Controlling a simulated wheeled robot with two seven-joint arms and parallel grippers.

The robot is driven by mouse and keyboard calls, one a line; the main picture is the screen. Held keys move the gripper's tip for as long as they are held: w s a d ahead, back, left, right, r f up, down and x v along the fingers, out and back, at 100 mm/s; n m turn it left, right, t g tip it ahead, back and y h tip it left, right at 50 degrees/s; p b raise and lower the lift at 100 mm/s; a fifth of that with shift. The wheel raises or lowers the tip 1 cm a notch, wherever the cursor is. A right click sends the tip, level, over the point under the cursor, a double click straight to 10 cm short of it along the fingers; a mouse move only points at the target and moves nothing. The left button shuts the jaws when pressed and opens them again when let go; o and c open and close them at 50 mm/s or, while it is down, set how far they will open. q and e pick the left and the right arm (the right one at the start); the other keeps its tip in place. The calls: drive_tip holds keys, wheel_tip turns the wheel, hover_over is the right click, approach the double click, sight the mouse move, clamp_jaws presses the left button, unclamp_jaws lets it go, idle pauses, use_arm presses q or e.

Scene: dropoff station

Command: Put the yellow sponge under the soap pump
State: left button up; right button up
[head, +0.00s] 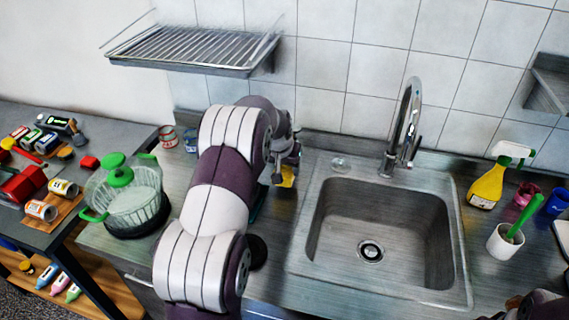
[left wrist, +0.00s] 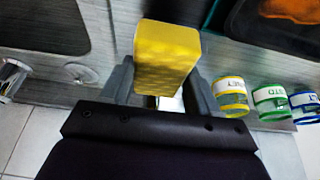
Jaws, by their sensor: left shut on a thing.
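My left gripper (head: 285,170) is shut on the yellow sponge (head: 287,178), to the left of the sink. The left wrist view shows the sponge (left wrist: 165,60) as a thick block between the two fingers of the gripper (left wrist: 158,90). My left arm hides much of the counter around it. A small round chrome fitting (head: 341,163) sits at the sink's back left corner, and it also shows in the left wrist view (left wrist: 78,73). I cannot tell whether it is the soap pump; no pump is clearly visible.
The sink (head: 380,225) with its faucet (head: 405,130) is right of the gripper. A yellow spray bottle (head: 487,187) and white cup (head: 505,241) stand farther right. A glass pot (head: 130,195) stands left. Labelled jars (left wrist: 270,100) line the back. A rack (head: 195,48) hangs above.

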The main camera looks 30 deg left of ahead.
use_arm(q)
drive_tip(key=shift+w+f, duration=0.15)
drive_tip(key=shift+f, duration=0.1)
drive_tip(key=shift+f, duration=0.2)
drive_tip(key=shift+f+b, duration=0.35)
drive_tip(key=shift+f, duration=0.05)
drive_tip(key=o, duration=1)
drive_tip(key=shift+r, duration=0.1)
